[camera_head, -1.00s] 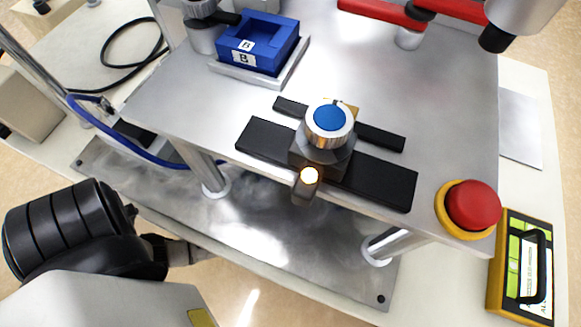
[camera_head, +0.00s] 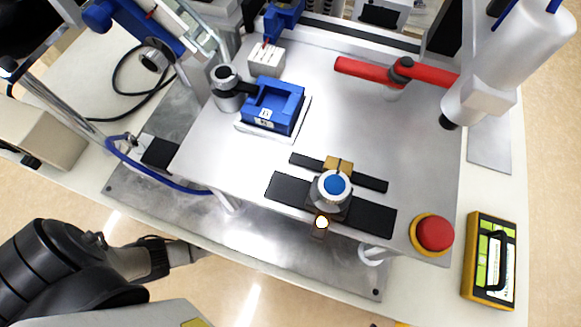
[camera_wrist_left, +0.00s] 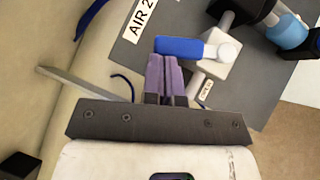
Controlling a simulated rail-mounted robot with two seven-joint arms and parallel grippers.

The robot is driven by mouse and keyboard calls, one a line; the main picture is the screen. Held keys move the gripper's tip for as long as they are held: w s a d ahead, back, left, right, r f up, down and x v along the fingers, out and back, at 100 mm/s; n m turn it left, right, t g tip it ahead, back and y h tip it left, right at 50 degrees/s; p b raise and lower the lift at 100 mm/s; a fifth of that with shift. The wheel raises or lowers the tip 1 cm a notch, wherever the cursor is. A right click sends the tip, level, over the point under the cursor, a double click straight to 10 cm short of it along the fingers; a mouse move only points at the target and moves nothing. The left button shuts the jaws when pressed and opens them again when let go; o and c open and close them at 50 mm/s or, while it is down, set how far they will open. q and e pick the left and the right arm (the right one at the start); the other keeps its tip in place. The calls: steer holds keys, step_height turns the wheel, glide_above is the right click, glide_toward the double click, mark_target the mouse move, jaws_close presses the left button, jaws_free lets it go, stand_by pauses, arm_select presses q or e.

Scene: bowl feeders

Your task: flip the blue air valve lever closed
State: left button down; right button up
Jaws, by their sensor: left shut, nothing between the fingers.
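The blue valve lever (camera_wrist_left: 180,48) shows in the left wrist view, reaching left from a round pale hub on a white valve body (camera_wrist_left: 212,58). My left gripper (camera_wrist_left: 166,60) has purple fingers that are shut and empty. Its fingertips are right at the lower edge of the lever, toward its free end; I cannot tell whether they touch it. The valve sits on a grey panel (camera_wrist_left: 155,20) with a label starting "AIR". In the head view I cannot make out the lever or the left gripper. My right gripper is not in view.
In the wrist view a blue and grey cylindrical fitting (camera_wrist_left: 290,32) stands right of the valve, and a small tag (camera_wrist_left: 205,90) hangs below it. In the head view a metal table carries a blue fixture (camera_head: 275,103), a blue-capped knob (camera_head: 334,185) and a red button (camera_head: 434,233).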

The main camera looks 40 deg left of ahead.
arm_select(q)
steer(key=shift+w+d+r+m+g+p, duration=0.2)
steer(key=shift+d+r+m+p, duration=0.15)
steer(key=shift+d+p, duration=0.2)
steer(key=shift+w+d+r+m+g+p, duration=0.25)
steer(key=shift+d+r+p, duration=0.15)
steer(key=shift+d+p, duration=0.1)
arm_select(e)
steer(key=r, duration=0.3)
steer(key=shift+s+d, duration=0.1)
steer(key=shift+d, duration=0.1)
arm_select(q)
steer(key=shift+d, duration=0.1)
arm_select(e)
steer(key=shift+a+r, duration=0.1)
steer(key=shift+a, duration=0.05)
arm_select(q)
steer(key=shift+s, duration=0.1)
steer(key=p+v, duration=0.2)
steer(key=v, duration=1.1)
steer(key=shift+s+a, duration=0.25)
steer(key=shift+s, duration=0.05)
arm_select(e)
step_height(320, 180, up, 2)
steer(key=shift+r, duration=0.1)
